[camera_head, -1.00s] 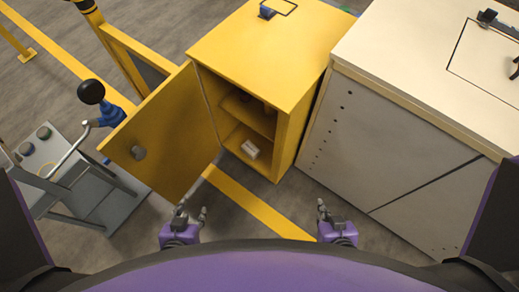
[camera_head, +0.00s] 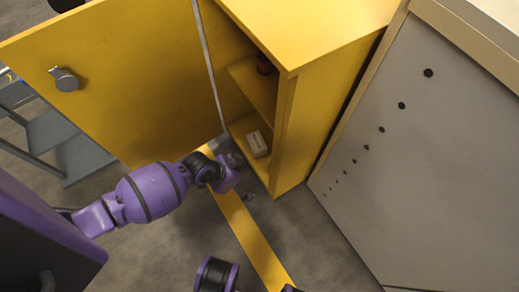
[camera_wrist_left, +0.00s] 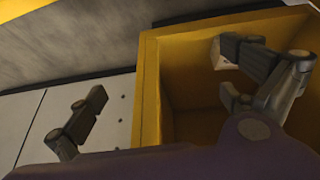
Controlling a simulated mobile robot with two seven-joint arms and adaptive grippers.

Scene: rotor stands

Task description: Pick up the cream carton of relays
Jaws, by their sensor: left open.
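The cream carton (camera_head: 257,143) sits on the lower shelf of the open yellow cabinet (camera_head: 330,35), close to the front opening. My left gripper (camera_head: 242,178) is open and empty, just outside the opening, apart from the carton and to its lower left. In the left wrist view the open fingers (camera_wrist_left: 165,80) spread wide, one over the cabinet interior and one outside its side wall. The carton (camera_wrist_left: 218,57) shows there only in part, behind a finger. My right gripper is not in view; only pieces of my right arm show at the bottom edge of the head view.
The yellow cabinet door (camera_head: 130,75) stands open to the left, with my left forearm near its lower edge. A grey cabinet (camera_head: 430,150) stands to the right.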

